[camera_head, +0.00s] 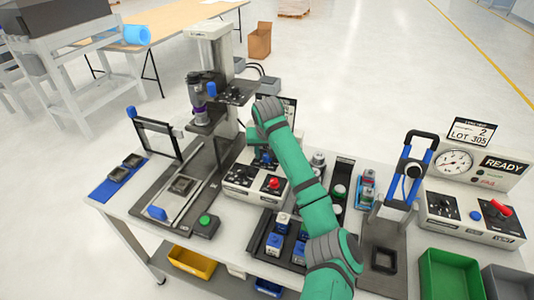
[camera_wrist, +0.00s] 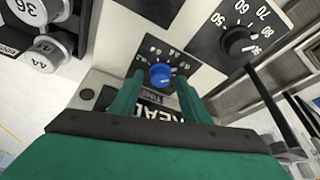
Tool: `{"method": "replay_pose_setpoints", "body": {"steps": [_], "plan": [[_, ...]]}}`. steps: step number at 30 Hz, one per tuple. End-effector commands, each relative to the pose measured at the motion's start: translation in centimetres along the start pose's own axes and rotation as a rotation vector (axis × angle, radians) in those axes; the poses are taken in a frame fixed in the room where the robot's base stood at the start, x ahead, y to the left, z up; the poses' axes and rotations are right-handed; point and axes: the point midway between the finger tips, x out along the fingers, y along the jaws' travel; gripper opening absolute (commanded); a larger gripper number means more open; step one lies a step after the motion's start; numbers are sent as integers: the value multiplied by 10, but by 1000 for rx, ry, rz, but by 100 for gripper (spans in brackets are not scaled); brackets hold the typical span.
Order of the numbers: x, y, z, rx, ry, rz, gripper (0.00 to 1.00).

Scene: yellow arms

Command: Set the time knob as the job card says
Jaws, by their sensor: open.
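In the head view my arm hides the fingertips. A card (camera_head: 470,131) at the right reads "LOT 305" with a 2; its top line is too small to read.
A black knob (camera_wrist: 236,42) with a numbered dial is close by in the wrist view. Metal cylinders (camera_wrist: 48,52) stand at its left. In the head view, a control box with a red knob (camera_head: 273,183), a press (camera_head: 215,80) and a green bin (camera_head: 450,275) crowd the bench.

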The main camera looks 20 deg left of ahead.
Motion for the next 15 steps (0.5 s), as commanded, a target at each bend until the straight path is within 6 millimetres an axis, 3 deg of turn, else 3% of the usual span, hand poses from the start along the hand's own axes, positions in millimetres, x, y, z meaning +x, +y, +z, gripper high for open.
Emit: {"method": "replay_pose_setpoints", "body": {"steps": [3,8,9,15], "plan": [[0,0,0,0,0,0,42],[0,0,0,0,0,0,4],[0,0,0,0,0,0,1],[0,0,0,-8,0,-4,1]]}}
